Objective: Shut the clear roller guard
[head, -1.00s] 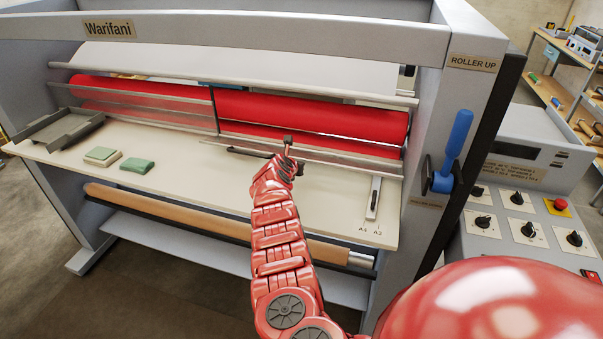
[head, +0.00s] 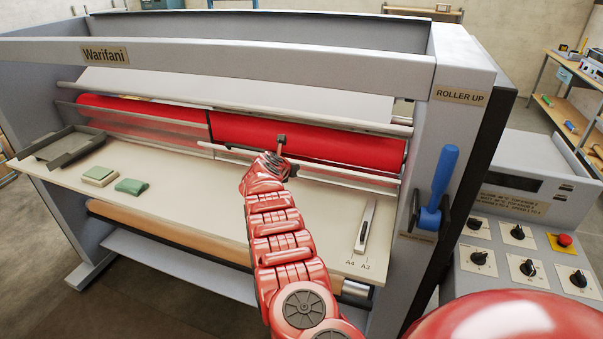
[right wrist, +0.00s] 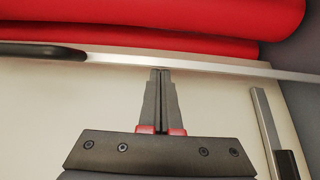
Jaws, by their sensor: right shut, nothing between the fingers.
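The clear roller guard (head: 300,163) is a hardly visible sheet with a metal lower rail and a black handle (head: 242,151), in front of the right half of the red rollers. In the right wrist view the guard's rail (right wrist: 200,64) crosses the frame, its handle (right wrist: 40,50) at left. My right gripper (right wrist: 161,71) is shut and empty, its fingertips at the rail, right of the handle; whether they touch is unclear. In the head view the right gripper (head: 281,140) shows before the red roller. My left gripper is not in view.
A clear panel (head: 140,122) covers the left half of the rollers. The cream feed table (head: 200,195) holds two green pads (head: 130,186), a grey tray (head: 60,150) and a metal paper guide (head: 366,226). A blue lever (head: 440,185) and a control panel (head: 520,235) are at right.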

